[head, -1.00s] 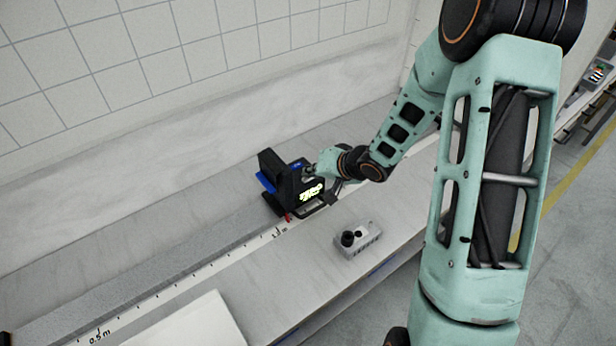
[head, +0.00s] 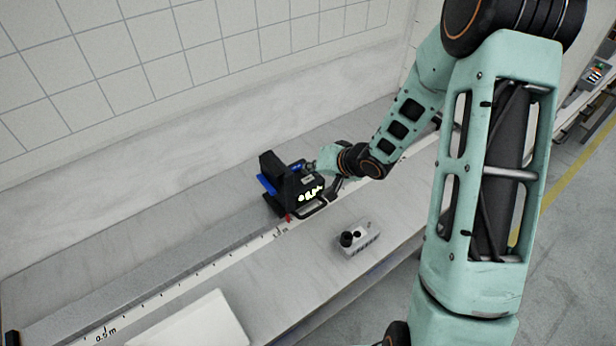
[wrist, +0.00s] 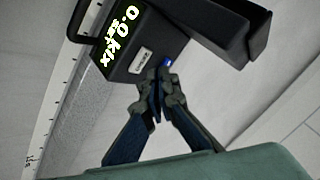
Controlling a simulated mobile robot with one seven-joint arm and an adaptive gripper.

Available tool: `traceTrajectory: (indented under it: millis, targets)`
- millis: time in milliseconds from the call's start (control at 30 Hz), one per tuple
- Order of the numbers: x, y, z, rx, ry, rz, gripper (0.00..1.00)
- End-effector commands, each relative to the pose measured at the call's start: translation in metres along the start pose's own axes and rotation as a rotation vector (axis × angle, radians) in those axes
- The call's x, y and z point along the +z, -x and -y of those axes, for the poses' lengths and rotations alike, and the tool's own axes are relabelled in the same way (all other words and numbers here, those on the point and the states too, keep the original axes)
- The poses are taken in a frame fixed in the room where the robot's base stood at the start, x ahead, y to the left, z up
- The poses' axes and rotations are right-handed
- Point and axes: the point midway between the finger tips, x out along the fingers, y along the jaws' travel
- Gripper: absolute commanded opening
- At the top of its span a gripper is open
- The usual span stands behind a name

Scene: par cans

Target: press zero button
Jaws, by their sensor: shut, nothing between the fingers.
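A black meter (head: 276,184) with a lit display (head: 311,193) stands on the bench's marked rail. In the wrist view the meter's lit display (wrist: 120,35) seems to read 0.0 klx with a smaller second line. A small blue button (wrist: 168,62) is on the meter's face, beside a pale label (wrist: 142,59) too small to read. My gripper (wrist: 162,77) is shut and empty, its fingertips right at the blue button. I cannot tell whether they touch it. In the head view my gripper (head: 311,167) is at the meter's top right.
A small grey box (head: 365,245) with dark round knobs sits on the bench in front of the meter. A pale flat panel (head: 195,322) lies at the front left. A measuring scale (head: 190,281) runs along the bench. A tiled wall (head: 150,70) stands behind.

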Motion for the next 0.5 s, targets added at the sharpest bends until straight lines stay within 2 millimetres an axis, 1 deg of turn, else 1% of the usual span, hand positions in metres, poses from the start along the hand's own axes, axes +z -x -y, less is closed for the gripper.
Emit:
traceTrajectory:
  millis: [33,200,400,500]
  targets:
    - [-0.004,0.006,0.004,0.000,0.000,0.000,0.00]
    - [-0.013,0.018,0.013,0.000,0.000,0.000,0.00]
    - [-0.022,0.030,0.022,0.000,-0.001,0.000,0.00]
    - [-0.024,0.033,0.024,0.000,-0.001,0.000,0.00]
